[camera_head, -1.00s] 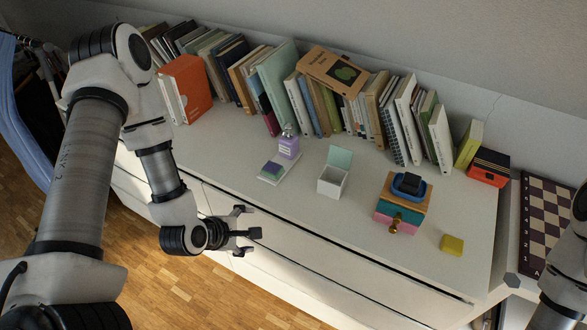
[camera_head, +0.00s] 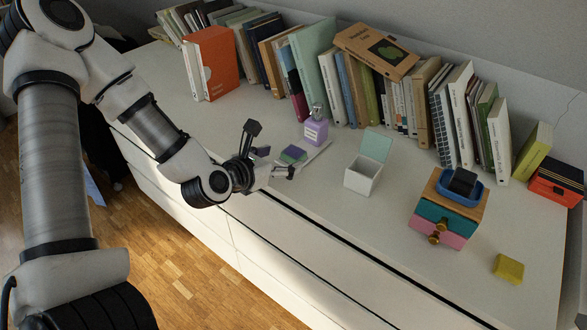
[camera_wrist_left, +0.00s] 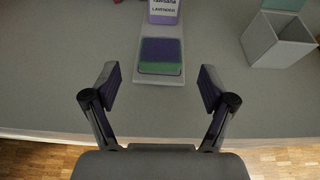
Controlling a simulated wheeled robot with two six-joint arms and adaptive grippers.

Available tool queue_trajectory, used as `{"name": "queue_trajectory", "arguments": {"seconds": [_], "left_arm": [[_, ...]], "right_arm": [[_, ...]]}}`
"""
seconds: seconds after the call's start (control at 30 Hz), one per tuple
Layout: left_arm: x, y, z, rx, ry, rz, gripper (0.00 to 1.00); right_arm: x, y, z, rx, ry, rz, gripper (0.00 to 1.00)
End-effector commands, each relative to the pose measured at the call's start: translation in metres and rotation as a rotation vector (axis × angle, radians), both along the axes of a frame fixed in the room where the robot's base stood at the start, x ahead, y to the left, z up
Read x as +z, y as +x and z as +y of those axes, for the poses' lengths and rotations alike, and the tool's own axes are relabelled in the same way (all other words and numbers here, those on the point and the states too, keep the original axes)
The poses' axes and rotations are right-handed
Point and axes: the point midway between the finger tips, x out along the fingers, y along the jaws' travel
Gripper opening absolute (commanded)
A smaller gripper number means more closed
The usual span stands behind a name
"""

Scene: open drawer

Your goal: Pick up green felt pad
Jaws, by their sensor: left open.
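A small pad with green and purple faces (camera_head: 293,155) lies on a thin white tray (camera_head: 318,154) near the front of the white dresser top. In the left wrist view the pad (camera_wrist_left: 160,56) shows purple at the far side and green at the near side, on the tray (camera_wrist_left: 173,80). My left gripper (camera_head: 270,150) is open and empty, just left of the pad in the head view. In the left wrist view the gripper (camera_wrist_left: 161,86) has its fingers spread, with the pad centred ahead between them, not touching. My right gripper is not in view.
A purple lavender bottle (camera_head: 316,127) stands behind the pad. An open white box (camera_head: 361,180) with a pale green lid is to the right. Farther right are a small drawer box (camera_head: 439,231) and a yellow block (camera_head: 508,268). Books (camera_head: 350,80) line the wall.

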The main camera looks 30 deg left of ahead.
Motion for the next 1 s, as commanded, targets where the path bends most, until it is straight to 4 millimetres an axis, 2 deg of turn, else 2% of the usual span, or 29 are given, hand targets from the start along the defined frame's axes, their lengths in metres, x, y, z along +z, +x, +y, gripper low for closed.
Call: {"name": "queue_trajectory", "arguments": {"seconds": [0.03,0.07,0.2,0.4,0.5,0.57,0.87,1.0], "left_arm": [[-0.014,0.012,-0.001,-0.005,0.015,-0.004,0.83],[-0.009,0.016,-0.001,-0.004,0.015,0.0,0.83],[-0.012,0.028,-0.002,-0.003,0.009,0.001,0.83],[-0.011,0.029,-0.002,-0.001,0.006,0.002,0.83],[-0.011,0.029,-0.002,-0.001,0.006,0.002,0.56],[-0.012,0.029,-0.002,-0.001,0.006,0.002,0.41],[-0.012,0.029,-0.002,-0.001,0.006,0.002,0.39],[-0.006,0.029,-0.002,0.0,0.006,0.0,0.39]], "right_arm": [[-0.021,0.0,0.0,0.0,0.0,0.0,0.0],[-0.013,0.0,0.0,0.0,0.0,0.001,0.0],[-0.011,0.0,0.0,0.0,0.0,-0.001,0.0],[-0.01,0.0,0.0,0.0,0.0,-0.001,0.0],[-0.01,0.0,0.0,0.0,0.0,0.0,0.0],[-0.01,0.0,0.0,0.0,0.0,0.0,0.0],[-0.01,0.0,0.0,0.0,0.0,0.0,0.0],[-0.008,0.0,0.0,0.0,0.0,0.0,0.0]]}}
